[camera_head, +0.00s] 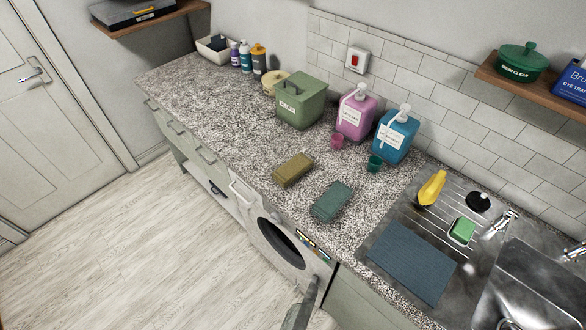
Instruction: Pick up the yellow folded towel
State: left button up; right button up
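A mustard-yellow folded towel (292,170) lies flat on the speckled granite counter (225,125), near its front edge and above the washing machine. A dark green folded towel (332,202) lies close by, to its lower right, with a gap between them. Nothing touches or covers the yellow towel. A grey part shows at the bottom edge, in front of the washing machine; I cannot tell what it is. I can make out no gripper fingers in this view.
Behind the towels stand a green bin (301,101), a pink dispenser (356,115), a blue dispenser (396,136) and two small cups. At right is a steel sink (540,275) with a yellow bottle (432,187) and blue mat (411,262). The counter left of the towels is clear.

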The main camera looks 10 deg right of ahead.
pick_arm(q)
jog(key=o, duration=1.1)
jog(key=shift+w, duration=0.1)
